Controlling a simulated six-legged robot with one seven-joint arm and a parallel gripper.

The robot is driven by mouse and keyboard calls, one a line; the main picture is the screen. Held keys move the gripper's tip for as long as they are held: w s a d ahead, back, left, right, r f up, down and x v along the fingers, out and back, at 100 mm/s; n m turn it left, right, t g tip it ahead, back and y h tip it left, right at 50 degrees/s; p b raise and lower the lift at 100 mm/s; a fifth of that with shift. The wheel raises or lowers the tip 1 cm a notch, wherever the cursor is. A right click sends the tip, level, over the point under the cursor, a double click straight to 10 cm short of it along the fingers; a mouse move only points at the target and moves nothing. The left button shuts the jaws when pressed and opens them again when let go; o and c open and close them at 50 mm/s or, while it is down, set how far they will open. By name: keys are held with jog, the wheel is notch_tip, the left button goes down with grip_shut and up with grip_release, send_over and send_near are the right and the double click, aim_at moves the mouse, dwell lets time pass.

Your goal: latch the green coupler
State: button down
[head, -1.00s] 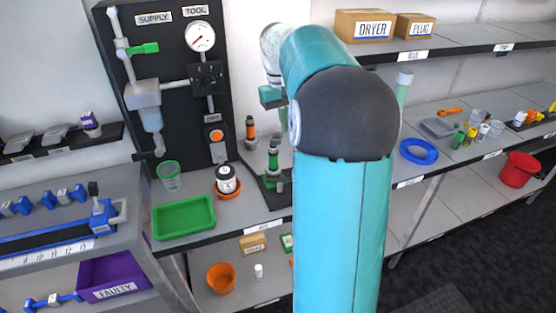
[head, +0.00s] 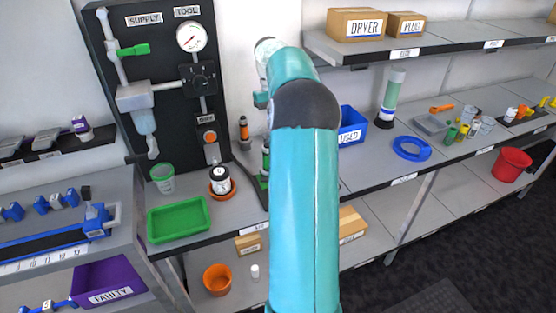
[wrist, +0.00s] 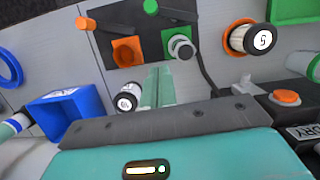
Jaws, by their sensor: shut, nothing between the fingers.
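The green coupler (wrist: 181,47) shows in the wrist view as a green collar around a pale round body, on a dark base above my fingers in the picture. In the head view the green coupler (head: 265,160) stands upright, mostly hidden by my arm. A green lever (wrist: 151,7) shows beyond it in the wrist view; I cannot tell whether it is latched. The orange coupler (wrist: 126,51) is to its left. My gripper (wrist: 158,80) is shut and empty, its pale green fingers pointing toward the base, just short of the green coupler in the picture; contact cannot be told.
A labelled jar (head: 219,180) sits in an orange dish. A green tray (head: 181,218) lies at the counter's front. A blue USED bin (head: 351,126) is right of my arm, with a tall bottle (head: 390,95) beyond. The dark supply panel (head: 165,75) rises behind.

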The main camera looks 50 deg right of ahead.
jog(key=s+a+f, duration=0.2)
jog(key=s+f, duration=0.4)
jog(key=f, duration=0.3)
jog(key=shift+a+f, duration=0.3)
jog(key=shift+f, duration=0.1)
